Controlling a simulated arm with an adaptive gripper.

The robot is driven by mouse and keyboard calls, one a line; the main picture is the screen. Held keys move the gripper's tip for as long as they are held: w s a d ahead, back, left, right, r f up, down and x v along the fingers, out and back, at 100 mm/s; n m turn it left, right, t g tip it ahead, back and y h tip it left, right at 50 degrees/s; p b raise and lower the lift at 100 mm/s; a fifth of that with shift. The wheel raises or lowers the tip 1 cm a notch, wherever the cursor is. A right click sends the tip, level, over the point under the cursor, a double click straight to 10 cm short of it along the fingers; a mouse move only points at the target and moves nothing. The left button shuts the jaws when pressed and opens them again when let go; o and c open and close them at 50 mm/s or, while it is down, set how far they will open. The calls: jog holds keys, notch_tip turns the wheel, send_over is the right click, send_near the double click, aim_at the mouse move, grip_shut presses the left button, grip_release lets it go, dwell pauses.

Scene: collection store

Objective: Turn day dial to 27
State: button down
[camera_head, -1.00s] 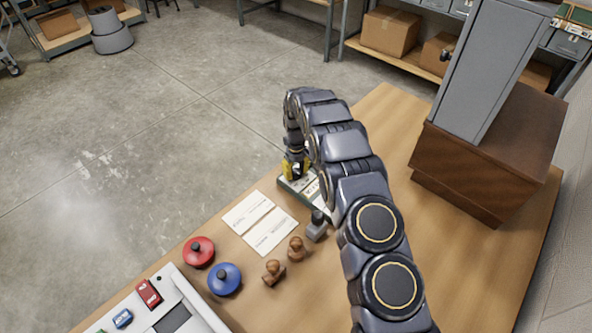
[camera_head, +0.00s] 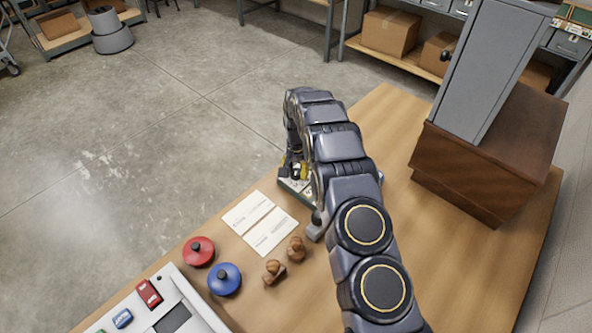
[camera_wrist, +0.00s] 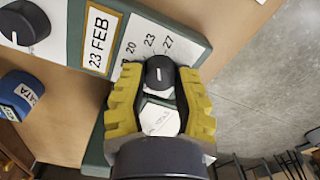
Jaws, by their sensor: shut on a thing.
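The dial panel (camera_wrist: 189,38) is a pale plate on a green base, printed 20, 23 and 27. The black day dial (camera_wrist: 160,66) has a white line that points roughly up, between 23 and 27; I cannot tell exactly where. My gripper (camera_wrist: 158,80) has its yellow fingers shut on the dial, one at each side. A yellow-framed label (camera_wrist: 100,40) reads 23 FEB. A second black dial (camera_wrist: 24,27) is at the upper left. In the head view my gripper (camera_head: 296,170) is at the far table edge, and my arm hides much of the panel.
Two white cards (camera_head: 260,223) lie beside the panel. Two wooden stamps (camera_head: 274,271), a red-topped pad (camera_head: 199,251) and a blue one (camera_head: 225,279) are nearer. A blue block (camera_wrist: 25,94) sits close to the panel. A brown wooden box (camera_head: 480,160) stands right.

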aim_at(296, 171)
jog(key=shift+s+f+m, duration=0.1)
jog(key=shift+m, duration=1.4)
jog(key=c, duration=0.7)
grip_release()
notch_tip(296, 171, up, 12)
jog(key=shift+r, duration=0.1)
